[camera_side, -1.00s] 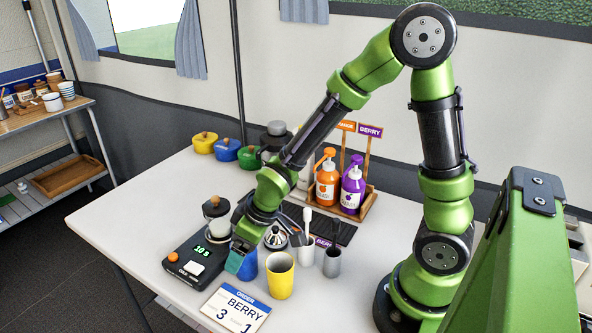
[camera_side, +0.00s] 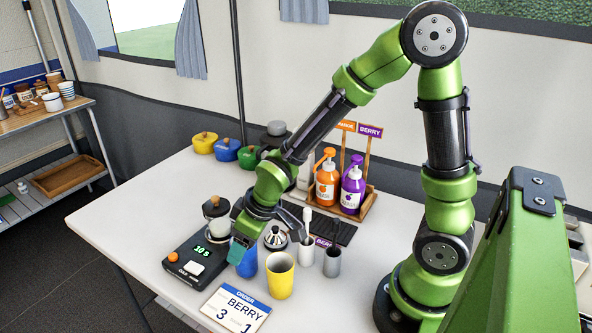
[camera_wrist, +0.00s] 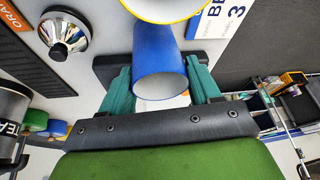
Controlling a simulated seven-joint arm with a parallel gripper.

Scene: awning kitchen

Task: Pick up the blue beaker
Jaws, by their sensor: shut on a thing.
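The blue beaker (camera_side: 248,264) shows at the front of the white table in the side view, just left of a yellow beaker (camera_side: 280,276). My gripper (camera_side: 241,250) is at its upper part, with a teal finger covering some of its left side. In the wrist view the blue beaker (camera_wrist: 160,55) sits between the two teal fingers of my gripper (camera_wrist: 160,88), its open rim toward the camera. The gripper is shut on it. I cannot tell whether its base touches the table.
A black scale (camera_side: 194,260) with a glass vessel stands close on the left. An order card (camera_side: 236,308) lies in front. Orange (camera_side: 327,185) and purple (camera_side: 352,191) bottles stand behind.

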